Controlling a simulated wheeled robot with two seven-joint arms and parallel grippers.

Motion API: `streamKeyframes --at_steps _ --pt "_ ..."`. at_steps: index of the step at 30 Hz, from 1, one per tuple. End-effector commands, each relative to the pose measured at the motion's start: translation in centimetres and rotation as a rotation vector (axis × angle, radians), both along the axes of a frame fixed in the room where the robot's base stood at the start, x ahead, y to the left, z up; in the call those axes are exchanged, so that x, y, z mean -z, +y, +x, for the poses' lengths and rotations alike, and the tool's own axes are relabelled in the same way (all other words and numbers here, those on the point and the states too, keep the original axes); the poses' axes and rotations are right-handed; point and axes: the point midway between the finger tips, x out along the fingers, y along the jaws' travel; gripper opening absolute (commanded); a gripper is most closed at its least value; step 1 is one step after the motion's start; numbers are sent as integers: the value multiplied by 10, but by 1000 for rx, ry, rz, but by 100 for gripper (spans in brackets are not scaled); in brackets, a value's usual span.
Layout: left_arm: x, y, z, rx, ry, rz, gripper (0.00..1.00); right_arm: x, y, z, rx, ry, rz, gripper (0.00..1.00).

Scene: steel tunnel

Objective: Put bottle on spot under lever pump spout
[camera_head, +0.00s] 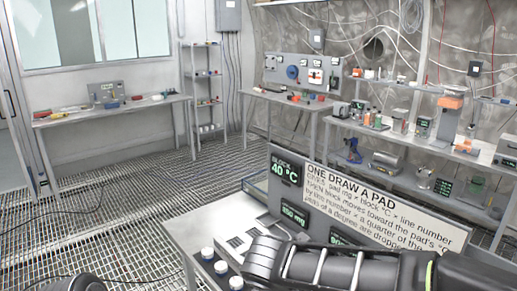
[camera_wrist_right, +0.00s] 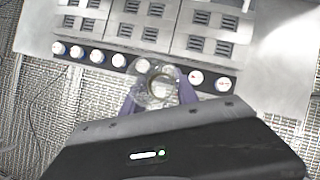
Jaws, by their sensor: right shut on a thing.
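In the right wrist view, my right gripper (camera_wrist_right: 160,92) has its purple fingers closed around a clear, round-rimmed bottle (camera_wrist_right: 161,82). The bottle is beside a row of white-capped vials and partly hidden by the fingers. In the head view, my dark right arm crosses the bottom right, and neither the right gripper nor the bottle can be made out. My left gripper is not in view. I cannot clearly identify the lever pump, its spout or the spot; an orange-topped device (camera_head: 451,102) stands on the right bench.
A near bench carries a sign (camera_head: 370,200), a 40 °C display (camera_head: 285,171) and white-capped vials (camera_head: 221,267). The long bench (camera_head: 400,136) behind holds several devices and jars. Another bench (camera_head: 112,108) stands far left. The grated floor (camera_head: 150,200) between is clear.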

Motion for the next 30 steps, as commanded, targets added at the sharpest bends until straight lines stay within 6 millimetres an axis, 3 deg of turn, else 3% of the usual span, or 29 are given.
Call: streamKeyframes --at_steps 5,8,11,18,30 --pt "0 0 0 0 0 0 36 0 -4 -5 181 0 -1 0" --pt "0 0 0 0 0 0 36 4 -19 -5 394 3 -2 0" --pt "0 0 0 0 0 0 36 16 -37 -4 647 3 -5 0" --pt "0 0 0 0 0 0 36 29 -54 -4 902 -5 -2 0" --pt "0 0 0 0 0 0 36 70 -96 -4 1453 -4 -4 0"
